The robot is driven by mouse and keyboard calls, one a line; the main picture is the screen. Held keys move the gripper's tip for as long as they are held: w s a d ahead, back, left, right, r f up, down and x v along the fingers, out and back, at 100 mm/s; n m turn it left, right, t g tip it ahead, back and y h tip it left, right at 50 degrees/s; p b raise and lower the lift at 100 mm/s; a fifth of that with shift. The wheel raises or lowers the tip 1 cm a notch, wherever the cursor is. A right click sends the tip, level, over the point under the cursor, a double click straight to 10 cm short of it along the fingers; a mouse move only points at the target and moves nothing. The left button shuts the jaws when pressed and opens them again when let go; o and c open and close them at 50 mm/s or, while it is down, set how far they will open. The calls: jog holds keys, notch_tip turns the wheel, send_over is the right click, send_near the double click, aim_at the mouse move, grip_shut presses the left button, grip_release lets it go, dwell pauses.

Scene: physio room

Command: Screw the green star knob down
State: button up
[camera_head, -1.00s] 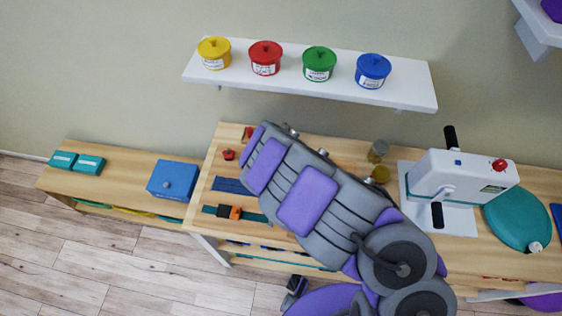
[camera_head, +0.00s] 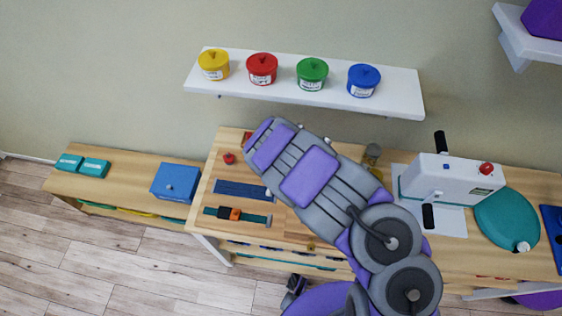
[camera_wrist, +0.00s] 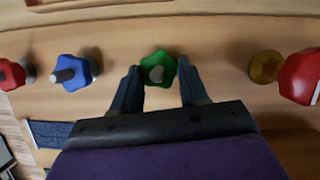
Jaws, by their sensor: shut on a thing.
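The green star knob (camera_wrist: 158,69) shows in the wrist view, upper middle, with a grey stud end at its centre. My gripper (camera_wrist: 157,82) has one finger on each side of it and is shut on it. The knob's underside and whatever it is seated on are hidden. In the head view my arm covers the knob and the gripper.
In the wrist view a blue star knob (camera_wrist: 74,72) and a red knob (camera_wrist: 14,73) stand to the left. A brass-coloured round piece (camera_wrist: 266,66) and a larger red knob (camera_wrist: 301,76) stand to the right. In the head view a white machine (camera_head: 452,180) stands right of my arm.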

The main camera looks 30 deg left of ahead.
jog(key=shift+s+r+m+h+p, duration=0.15)
jog(key=shift+m+h+p, duration=0.5)
jog(key=shift+p, duration=1.9)
jog(key=m+p, duration=0.2)
jog(key=p, duration=0.1)
jog(key=m+p, duration=0.1)
jog(key=p, duration=0.1)
jog(key=shift+a+h, duration=0.25)
jog(key=shift+a+m+h+p, duration=0.1)
jog(key=shift+m+h+p, duration=0.3)
jog(key=shift+m+p, duration=0.8)
jog(key=shift+a+f+m+h, duration=0.15)
jog(key=shift+m+h, duration=0.25)
jog(key=shift+m, duration=0.65)
jog(key=shift+w, duration=0.2)
jog(key=o, duration=1.1)
jog(key=shift+c, duration=0.2)
jog(key=v, duration=1.7)
